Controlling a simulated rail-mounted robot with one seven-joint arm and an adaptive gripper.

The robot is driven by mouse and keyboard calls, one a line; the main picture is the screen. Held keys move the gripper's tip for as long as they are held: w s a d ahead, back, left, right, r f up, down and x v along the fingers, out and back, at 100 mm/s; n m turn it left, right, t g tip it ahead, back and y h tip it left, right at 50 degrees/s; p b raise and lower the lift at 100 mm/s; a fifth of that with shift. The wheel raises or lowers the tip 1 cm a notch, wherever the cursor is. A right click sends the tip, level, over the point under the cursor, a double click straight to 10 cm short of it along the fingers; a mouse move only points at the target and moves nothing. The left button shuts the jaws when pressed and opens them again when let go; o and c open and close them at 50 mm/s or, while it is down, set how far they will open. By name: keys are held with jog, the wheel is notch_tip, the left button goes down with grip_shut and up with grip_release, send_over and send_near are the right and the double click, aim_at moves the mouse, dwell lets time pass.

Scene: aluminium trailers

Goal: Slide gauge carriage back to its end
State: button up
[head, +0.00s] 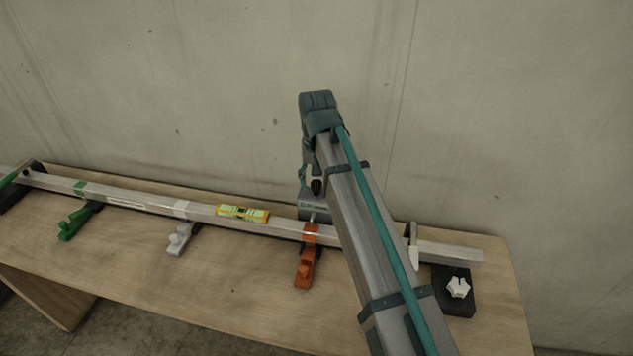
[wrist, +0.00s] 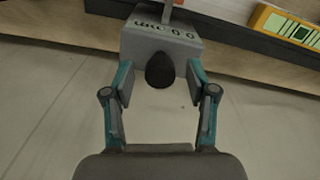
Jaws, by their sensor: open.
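The gauge carriage appears to be the grey block (head: 315,206) on the aluminium rail (head: 140,203), by the orange clamp. In the wrist view the grey block (wrist: 160,40) fills the top middle, with dark markings and a rounded black knob (wrist: 160,71) facing me. My gripper (wrist: 160,80) is open, one finger on each side of the knob, tips near the block's face. I cannot tell whether they touch it. In the head view my gripper (head: 311,181) is at the block's back side, partly hidden by my arm. My arm also hides part of the rail right of the block.
An orange clamp (head: 307,262), a white clamp (head: 180,239) and a green clamp (head: 77,221) sit along the rail. A yellow level (head: 242,213) lies left of the block. A black end block with a white knob (head: 458,288) stands at the right. A wall rises behind the wooden bench (head: 225,295).

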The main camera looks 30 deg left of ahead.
jog(key=shift+f, duration=0.8)
grip_shut()
